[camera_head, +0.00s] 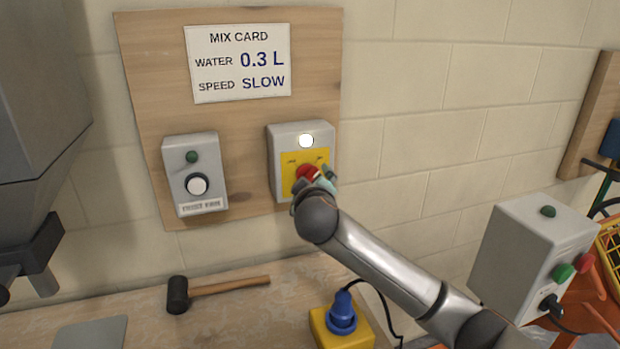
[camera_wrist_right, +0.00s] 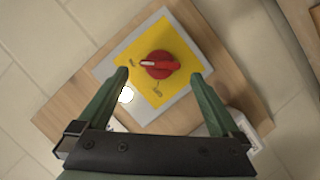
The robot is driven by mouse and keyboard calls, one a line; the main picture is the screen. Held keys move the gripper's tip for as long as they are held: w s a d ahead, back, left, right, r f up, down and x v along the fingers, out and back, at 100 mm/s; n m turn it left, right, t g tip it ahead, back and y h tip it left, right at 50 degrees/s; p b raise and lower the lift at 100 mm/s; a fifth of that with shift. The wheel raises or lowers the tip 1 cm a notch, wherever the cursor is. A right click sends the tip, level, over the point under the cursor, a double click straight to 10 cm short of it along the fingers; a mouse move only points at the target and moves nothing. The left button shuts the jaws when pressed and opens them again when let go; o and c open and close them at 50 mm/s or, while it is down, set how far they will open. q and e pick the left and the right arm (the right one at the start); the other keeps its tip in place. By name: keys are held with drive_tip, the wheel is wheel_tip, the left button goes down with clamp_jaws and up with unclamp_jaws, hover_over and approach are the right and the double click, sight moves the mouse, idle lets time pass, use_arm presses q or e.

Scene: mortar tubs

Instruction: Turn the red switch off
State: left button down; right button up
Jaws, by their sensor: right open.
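The red switch (camera_head: 308,173) is a round knob on the yellow plate of a grey wall box (camera_head: 285,135). A lit white lamp (camera_head: 306,140) sits above it. In the right wrist view the red switch (camera_wrist_right: 160,64) has a raised bar with a pale mark pointing left, towards one of two small labels too blurred to read. My right gripper (camera_head: 318,180) is in front of the switch and partly covers it. In the right wrist view its open green fingers (camera_wrist_right: 160,77) are either side of the knob, with gaps visible. My left gripper does not show.
Another grey box (camera_head: 195,172) with a green lamp and white button is on the wooden board (camera_head: 240,120). A mallet (camera_head: 215,290) and a yellow socket block with blue plug (camera_head: 341,320) are on the bench. A grey control box (camera_head: 530,245) stands right.

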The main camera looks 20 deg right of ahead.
sight(310, 180)
drive_tip(key=shift+x, duration=2.45)
drive_tip(key=shift+c, duration=0.2)
drive_tip(key=c, duration=1.2)
